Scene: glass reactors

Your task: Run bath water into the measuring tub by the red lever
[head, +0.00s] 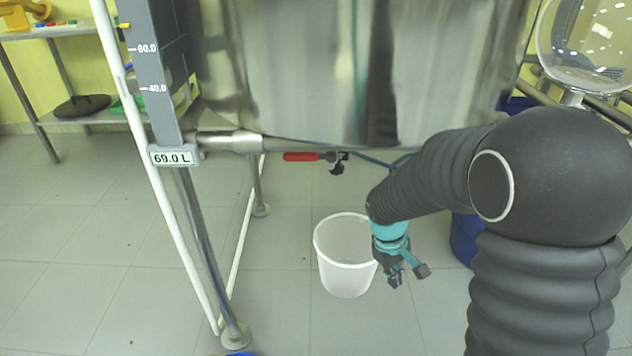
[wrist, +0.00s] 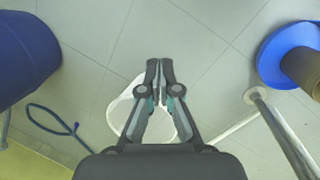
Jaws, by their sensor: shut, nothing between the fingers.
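The red lever (head: 301,156) lies level on a black valve under the steel bath (head: 300,70) in the head view. The white measuring tub (head: 342,262) stands on the floor below and slightly right of the lever. My gripper (head: 406,277) is beside the tub's right edge in the head view, lower than the lever and apart from it. In the wrist view my gripper (wrist: 160,62) is shut and empty, its fingers together. They cover part of the tub (wrist: 121,112) there. Whether there is water in the tub cannot be told.
A level gauge plate (head: 172,157) reads 69.0 L. White frame legs (head: 245,235) stand left of the tub. A blue drum (head: 466,238) is at the right, partly behind my arm. A blue hose (wrist: 50,115) lies left in the wrist view. The floor at left is clear.

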